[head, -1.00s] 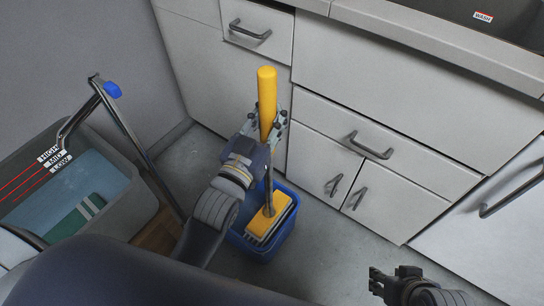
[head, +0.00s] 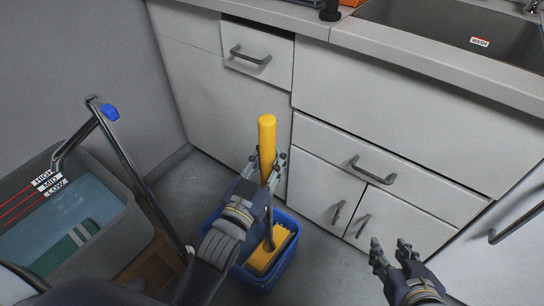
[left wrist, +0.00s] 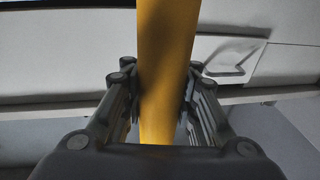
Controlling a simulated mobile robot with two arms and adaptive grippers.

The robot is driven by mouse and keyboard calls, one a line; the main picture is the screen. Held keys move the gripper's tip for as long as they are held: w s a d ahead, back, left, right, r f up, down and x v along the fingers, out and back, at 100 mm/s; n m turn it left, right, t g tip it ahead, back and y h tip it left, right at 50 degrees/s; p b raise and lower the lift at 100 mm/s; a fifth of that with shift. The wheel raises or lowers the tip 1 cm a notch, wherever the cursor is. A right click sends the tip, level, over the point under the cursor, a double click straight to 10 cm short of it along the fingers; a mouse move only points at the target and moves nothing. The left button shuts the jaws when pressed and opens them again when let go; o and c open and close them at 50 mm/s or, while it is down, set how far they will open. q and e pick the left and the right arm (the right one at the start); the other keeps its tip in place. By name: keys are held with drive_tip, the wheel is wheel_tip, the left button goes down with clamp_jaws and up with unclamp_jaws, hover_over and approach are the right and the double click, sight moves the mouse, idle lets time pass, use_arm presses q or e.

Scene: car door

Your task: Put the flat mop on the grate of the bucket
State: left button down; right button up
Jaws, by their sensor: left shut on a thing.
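The flat mop has a thick yellow handle (head: 267,135) standing nearly upright and a yellow head (head: 268,250) down inside the blue bucket (head: 287,262). My left gripper (head: 267,162) is shut around the handle. In the left wrist view the handle (left wrist: 165,70) runs between both fingers of the left gripper (left wrist: 160,95). My left arm hides part of the mop's pole and the bucket's left side. I cannot make out a grate inside the blue bucket. My right gripper (head: 391,248) is empty at the lower right, its fingers apart.
A large grey bucket (head: 120,240) with HIGH, MID and LOW marks and a metal lever with a blue tip (head: 110,112) stands at left. White cabinets (head: 400,110) with handles stand behind, below a sink (head: 450,35). Grey floor (head: 330,270) is free right of the blue bucket.

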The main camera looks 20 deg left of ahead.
drive_tip(key=shift+w+r, duration=0.1)
use_arm(q)
drive_tip(key=c, duration=1.2)
unclamp_jaws()
drive_tip(key=shift+f, duration=0.1)
drive_tip(key=shift+c, duration=0.2)
drive_tip(key=p+v, duration=0.1)
drive_tip(key=v, duration=1.1)
drive_tip(key=s+a+f+g+y, duration=0.2)
drive_tip(key=s+f+g, duration=0.4)
drive_tip(key=f+g, duration=0.6)
drive_tip(key=shift+a, duration=0.75)
use_arm(e)
drive_tip(key=s+d+f+g, duration=0.2)
drive_tip(key=s+f+g, duration=0.1)
drive_tip(key=s, duration=0.3)
drive_tip(key=shift+f+g+h, duration=0.3)
drive_tip(key=shift+f+h, duration=0.1)
drive_tip(key=shift+f, duration=0.1)
